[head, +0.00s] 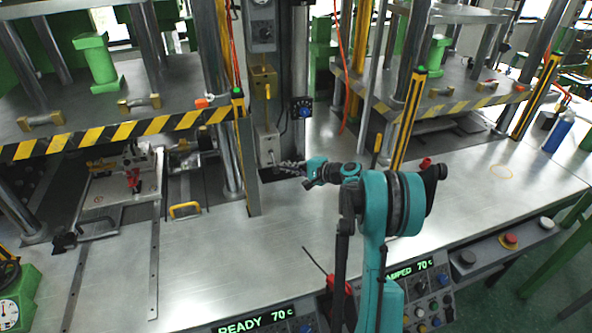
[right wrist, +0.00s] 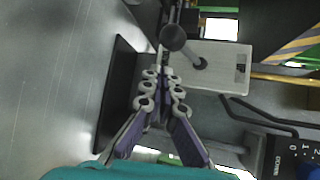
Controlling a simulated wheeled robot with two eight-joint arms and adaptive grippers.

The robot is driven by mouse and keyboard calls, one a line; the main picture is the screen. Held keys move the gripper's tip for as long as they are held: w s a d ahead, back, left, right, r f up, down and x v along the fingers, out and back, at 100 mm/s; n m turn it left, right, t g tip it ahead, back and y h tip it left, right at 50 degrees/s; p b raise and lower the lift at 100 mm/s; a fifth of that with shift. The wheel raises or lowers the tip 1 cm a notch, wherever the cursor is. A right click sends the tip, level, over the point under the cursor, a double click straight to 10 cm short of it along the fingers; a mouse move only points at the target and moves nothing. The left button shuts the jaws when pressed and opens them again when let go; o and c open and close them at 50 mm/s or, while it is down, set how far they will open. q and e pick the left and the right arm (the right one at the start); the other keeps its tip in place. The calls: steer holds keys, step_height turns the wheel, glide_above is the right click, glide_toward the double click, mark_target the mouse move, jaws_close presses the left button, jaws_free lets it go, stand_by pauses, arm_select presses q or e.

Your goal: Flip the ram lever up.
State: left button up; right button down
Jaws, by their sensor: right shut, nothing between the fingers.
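The ram lever (right wrist: 175,38) has a dark round knob on a short rod and juts from a pale grey box (right wrist: 222,62) in the right wrist view. In the head view the grey box (head: 268,141) is on the column in the middle; the lever is too small to make out there. My right gripper (head: 279,164) reaches leftward to the lower front of the box. Its fingers (right wrist: 160,73) are shut and empty, with the tips close to the knob; I cannot tell whether they touch. My left gripper is not in view.
Two presses with yellow-black striped plates (head: 130,128) flank the column. A brass box (head: 263,82) sits above the grey box. A vertical striped post (head: 409,120) stands to the right.

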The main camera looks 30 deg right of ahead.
steer(key=shift+s+a+r, duration=0.35)
steer(key=shift+s+a, duration=0.3)
steer(key=shift+a, duration=0.1)
steer(key=shift+r, duration=0.1)
steer(key=shift+s+r+g+p, duration=0.15)
steer(key=shift+r+g+p, duration=0.15)
steer(key=shift+p, duration=0.1)
